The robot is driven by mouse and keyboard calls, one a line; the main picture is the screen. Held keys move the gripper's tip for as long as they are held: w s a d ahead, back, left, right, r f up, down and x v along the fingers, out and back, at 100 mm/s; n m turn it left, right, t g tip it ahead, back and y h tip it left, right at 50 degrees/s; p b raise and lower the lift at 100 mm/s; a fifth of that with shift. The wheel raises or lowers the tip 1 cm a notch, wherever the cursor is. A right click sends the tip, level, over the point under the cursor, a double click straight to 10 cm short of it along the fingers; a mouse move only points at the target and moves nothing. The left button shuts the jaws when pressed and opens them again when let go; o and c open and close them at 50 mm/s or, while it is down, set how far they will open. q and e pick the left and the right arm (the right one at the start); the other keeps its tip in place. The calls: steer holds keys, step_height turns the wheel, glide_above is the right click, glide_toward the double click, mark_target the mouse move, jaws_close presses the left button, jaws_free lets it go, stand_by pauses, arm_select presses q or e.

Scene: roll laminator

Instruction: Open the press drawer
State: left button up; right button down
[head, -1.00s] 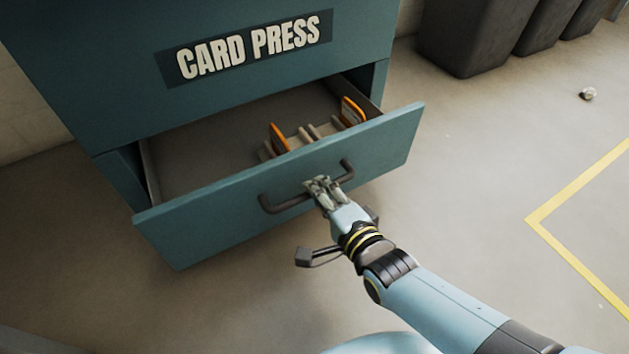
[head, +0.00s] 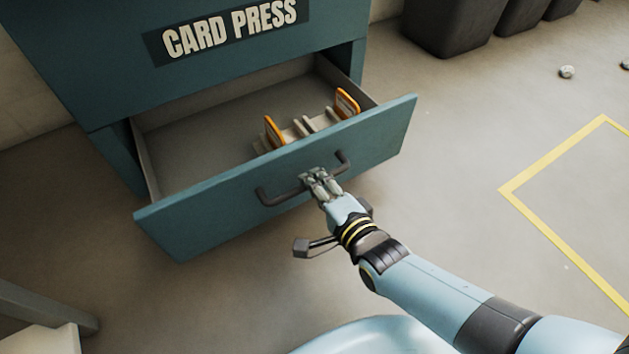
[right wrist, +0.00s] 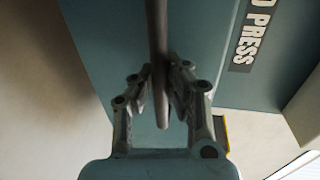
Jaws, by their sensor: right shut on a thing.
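The teal card press (head: 95,60) stands at the upper left in the head view, with a "CARD PRESS" label (head: 228,30). Its drawer (head: 220,208) is pulled well out, and its inside shows. The dark bar handle (head: 280,198) is on the drawer front. My right gripper (head: 318,176) is shut on the handle, right of its middle. In the right wrist view the handle bar (right wrist: 158,60) runs between the two fingers (right wrist: 155,85). My left gripper is not in view.
In the drawer is a pale rack (head: 305,127) with orange-edged cards (head: 274,131). Dark bins (head: 452,25) stand at the back right. A yellow line (head: 550,152) marks the floor at right. A small crumpled ball (head: 567,72) lies on open floor. A grey beam (head: 45,305) shows at lower left.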

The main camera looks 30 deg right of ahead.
steer(key=shift+s+f, duration=0.2)
steer(key=shift+f, duration=0.05)
steer(key=c, duration=1.3)
jaws_free()
steer(key=shift+w+r, duration=0.1)
steer(key=shift+r, duration=0.1)
